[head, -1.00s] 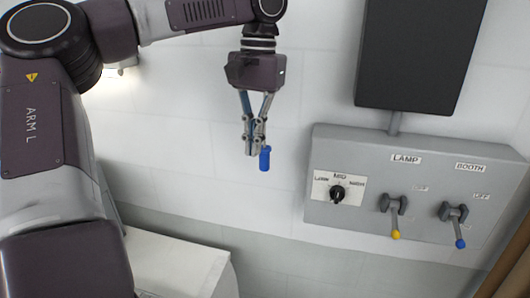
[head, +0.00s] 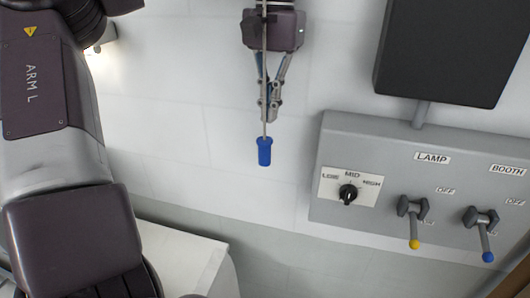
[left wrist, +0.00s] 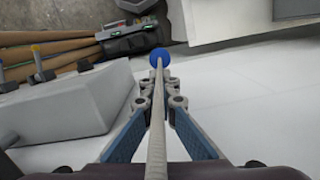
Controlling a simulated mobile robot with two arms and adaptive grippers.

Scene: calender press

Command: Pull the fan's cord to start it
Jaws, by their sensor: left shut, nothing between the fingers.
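The fan's cord (head: 264,60) hangs as a thin pale line with a blue handle (head: 264,151) at its lower end. My left gripper (head: 270,112) points down and is shut and empty. In the head view the cord passes in front of the gripper, and the handle hangs just below the fingertips. In the left wrist view the cord (left wrist: 157,130) runs along the fingers (left wrist: 159,85) toward the round blue handle end (left wrist: 160,58). I cannot tell whether cord and fingers touch. The fan itself is out of view. My right gripper is not in view.
A grey control panel (head: 330,212) with a LOW-MID-HIGH knob (head: 348,194) and yellow-tipped and blue-tipped levers is on the right. A dark box (head: 445,50) is above it. A white block (head: 185,262) stands at lower left. The wall around the handle is clear.

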